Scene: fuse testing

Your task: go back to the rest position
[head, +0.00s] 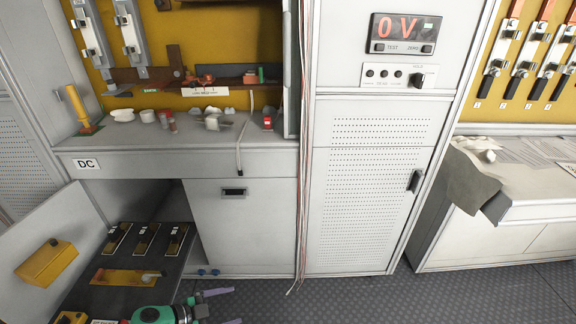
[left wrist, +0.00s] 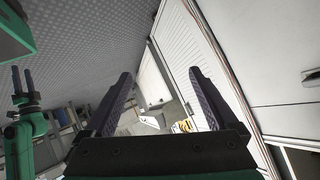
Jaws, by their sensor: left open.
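My left gripper (head: 222,306) is at the bottom of the head view, low in front of the cabinet. Its two fingers are apart and point to the right, with nothing between them. In the left wrist view the open fingers (left wrist: 162,104) show from behind, with an empty gap. My right gripper is not in the head view. A green arm part with dark prongs shows at the left edge of the left wrist view, and I cannot tell its state.
A black panel with switches (head: 97,296) and an open door with a yellow box (head: 47,262) are at lower left. A bench (head: 200,160) holds small white and red parts. The tall cabinet (head: 360,190) has a meter (head: 404,33) reading 0 V. Dark floor (head: 400,300) is clear at lower right.

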